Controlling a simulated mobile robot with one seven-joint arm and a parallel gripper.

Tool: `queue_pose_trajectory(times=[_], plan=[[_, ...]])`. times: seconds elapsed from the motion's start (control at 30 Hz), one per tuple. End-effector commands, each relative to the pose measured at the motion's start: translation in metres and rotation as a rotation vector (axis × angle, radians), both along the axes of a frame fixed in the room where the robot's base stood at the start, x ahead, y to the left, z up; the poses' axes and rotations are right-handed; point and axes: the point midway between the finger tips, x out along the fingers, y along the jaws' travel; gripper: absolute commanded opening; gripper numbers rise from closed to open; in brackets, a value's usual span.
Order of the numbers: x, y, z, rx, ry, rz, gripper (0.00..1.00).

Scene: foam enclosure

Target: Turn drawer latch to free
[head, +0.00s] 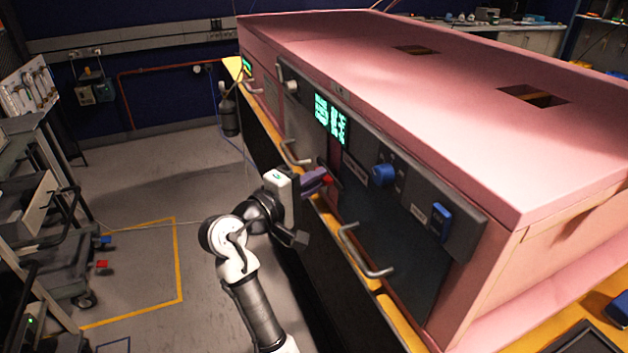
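The pink enclosure (420,110) has a dark front panel with knobs, drawers and handles. A small red part (327,180), possibly the drawer latch, shows on the front just past my fingertips; most of it is hidden. My gripper (318,181) points right at the panel with its purple-grey fingers at or very near the red part. I cannot tell whether the fingers touch it or how far apart they are. Bar handles show on the drawer fronts, one (293,153) behind my gripper and one (365,252) to its right.
A blue round knob (383,175) and a blue rocker-like part (441,222) are on the panel to the right. A green lit display (330,120) is above my gripper. A yellow ledge (398,318) runs below the drawers. Open floor (130,240) lies left; carts stand at far left.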

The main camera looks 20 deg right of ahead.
Motion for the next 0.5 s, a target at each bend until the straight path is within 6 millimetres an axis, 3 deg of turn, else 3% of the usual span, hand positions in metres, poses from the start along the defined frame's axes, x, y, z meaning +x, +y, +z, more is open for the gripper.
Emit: queue_pose_trajectory(times=[0.5], plan=[[0.0004,0.0008,-0.0046,0.002,-0.067,0.002,0.00]])
